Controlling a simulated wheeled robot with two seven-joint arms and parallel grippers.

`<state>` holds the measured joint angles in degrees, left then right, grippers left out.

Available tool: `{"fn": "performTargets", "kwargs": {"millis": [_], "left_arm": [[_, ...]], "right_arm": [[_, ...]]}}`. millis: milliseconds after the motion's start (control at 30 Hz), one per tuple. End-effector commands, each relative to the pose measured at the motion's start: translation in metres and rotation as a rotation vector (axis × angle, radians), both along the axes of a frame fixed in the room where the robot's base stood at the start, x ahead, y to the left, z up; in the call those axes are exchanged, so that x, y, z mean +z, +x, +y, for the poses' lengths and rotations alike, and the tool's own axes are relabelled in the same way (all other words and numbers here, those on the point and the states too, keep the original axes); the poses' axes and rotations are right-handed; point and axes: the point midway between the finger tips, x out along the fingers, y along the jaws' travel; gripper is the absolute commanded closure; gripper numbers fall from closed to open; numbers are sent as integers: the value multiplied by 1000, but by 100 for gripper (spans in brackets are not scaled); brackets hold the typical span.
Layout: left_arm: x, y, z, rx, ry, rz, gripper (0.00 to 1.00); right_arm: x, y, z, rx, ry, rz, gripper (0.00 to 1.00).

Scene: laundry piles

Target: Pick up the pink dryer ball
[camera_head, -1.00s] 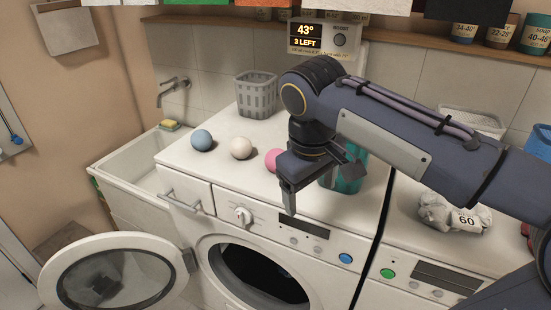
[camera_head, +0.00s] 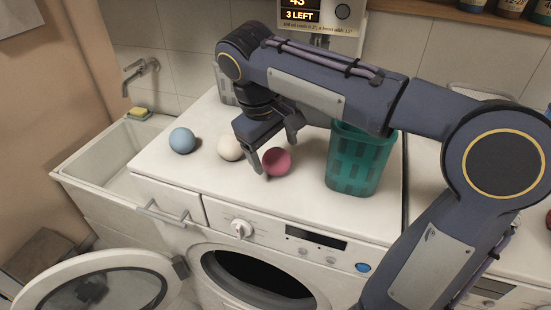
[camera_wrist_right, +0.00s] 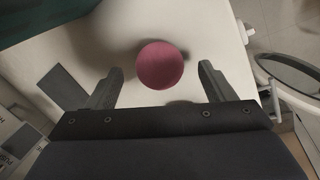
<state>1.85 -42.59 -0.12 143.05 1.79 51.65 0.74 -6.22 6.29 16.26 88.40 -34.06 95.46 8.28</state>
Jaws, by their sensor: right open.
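The pink dryer ball (camera_head: 276,161) rests on top of the white washing machine, between a cream ball (camera_head: 230,148) and a teal basket (camera_head: 354,160). My right gripper (camera_head: 274,152) is open above and around the pink ball, with a finger on either side in the head view. In the right wrist view the pink ball (camera_wrist_right: 160,65) sits centred just beyond the two open fingertips (camera_wrist_right: 162,78), with a gap on each side. Nothing is held. My left gripper is not in view.
A blue ball (camera_head: 182,140) lies left of the cream ball. A grey basket (camera_head: 226,88) stands behind, partly hidden by my arm. A sink (camera_head: 97,160) with a sponge (camera_head: 139,113) is at the left. The washer's front top is clear; its round door (camera_head: 95,285) hangs open.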

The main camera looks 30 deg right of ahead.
Motion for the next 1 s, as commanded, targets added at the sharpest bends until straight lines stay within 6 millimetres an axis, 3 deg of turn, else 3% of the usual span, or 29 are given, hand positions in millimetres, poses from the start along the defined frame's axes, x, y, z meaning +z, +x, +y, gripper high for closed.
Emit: {"fn": "performTargets", "kwargs": {"millis": [200, 467, 833, 1000], "left_arm": [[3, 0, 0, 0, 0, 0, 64], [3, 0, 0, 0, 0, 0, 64], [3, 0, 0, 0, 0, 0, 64], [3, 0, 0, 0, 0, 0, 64]], "right_arm": [[-27, 1, -8, 0, 0, 2, 24], [-31, 1, -8, 0, 1, 0, 24], [-30, 1, -8, 0, 1, 0, 71], [-30, 1, -8, 0, 1, 0, 72]]}}
